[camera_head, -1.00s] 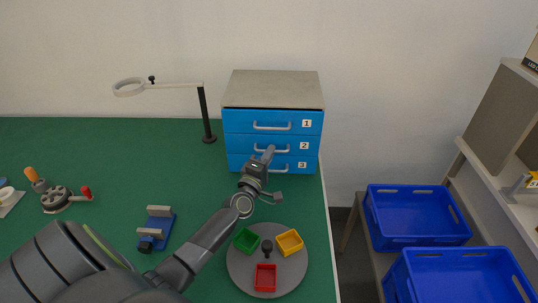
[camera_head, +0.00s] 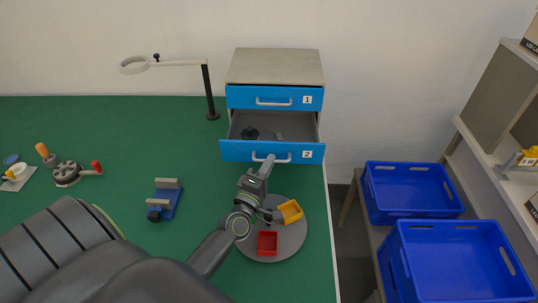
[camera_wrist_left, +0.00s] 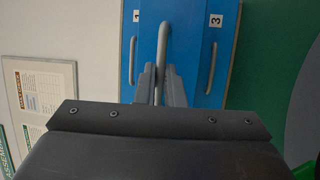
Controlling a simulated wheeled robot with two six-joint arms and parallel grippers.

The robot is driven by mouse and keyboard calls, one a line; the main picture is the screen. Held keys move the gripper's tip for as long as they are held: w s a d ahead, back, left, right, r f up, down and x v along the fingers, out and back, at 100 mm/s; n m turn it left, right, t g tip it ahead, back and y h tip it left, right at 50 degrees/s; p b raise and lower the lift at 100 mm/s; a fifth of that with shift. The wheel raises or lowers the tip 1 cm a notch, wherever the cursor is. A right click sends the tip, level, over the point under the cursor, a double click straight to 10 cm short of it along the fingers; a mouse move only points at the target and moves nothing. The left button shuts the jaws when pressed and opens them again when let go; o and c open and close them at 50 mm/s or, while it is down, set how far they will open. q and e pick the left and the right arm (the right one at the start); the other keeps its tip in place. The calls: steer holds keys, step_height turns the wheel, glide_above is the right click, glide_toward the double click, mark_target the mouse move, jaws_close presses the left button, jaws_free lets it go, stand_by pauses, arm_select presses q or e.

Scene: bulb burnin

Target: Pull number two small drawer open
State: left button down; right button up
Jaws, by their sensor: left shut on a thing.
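The grey-topped drawer cabinet (camera_head: 274,66) stands at the back of the green table. Its blue number two drawer (camera_head: 235,151) is pulled out well, and its grey inside shows, with a dark round thing (camera_head: 250,133) and a small grey piece in it. My left gripper (camera_head: 268,163) is shut on that drawer's handle (camera_head: 284,160). The handle also shows in the left wrist view (camera_wrist_left: 165,38), between the finger pads (camera_wrist_left: 160,80). Drawer one (camera_head: 240,97) is shut above. Drawer three (camera_wrist_left: 222,50) shows in the wrist view; the open drawer hides it in the head view.
A round grey turntable (camera_head: 293,240) with a red bin (camera_head: 267,243) and a yellow bin (camera_head: 291,211) lies in front, partly behind my left arm. A magnifier lamp (camera_head: 209,95) stands left of the cabinet. Blue crates (camera_head: 410,185) are off the table's right edge.

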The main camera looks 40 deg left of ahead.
arm_select(q)
steer(key=shift+s+d, duration=0.35)
steer(key=shift+s, duration=0.2)
arm_select(e)
steer(key=shift+s+d, duration=0.15)
steer(key=shift+s, duration=0.2)
arm_select(q)
steer(key=c, duration=1.5)
jaws_free()
steer(key=shift+c, duration=0.2)
arm_select(e)
steer(key=shift+a, duration=0.2)
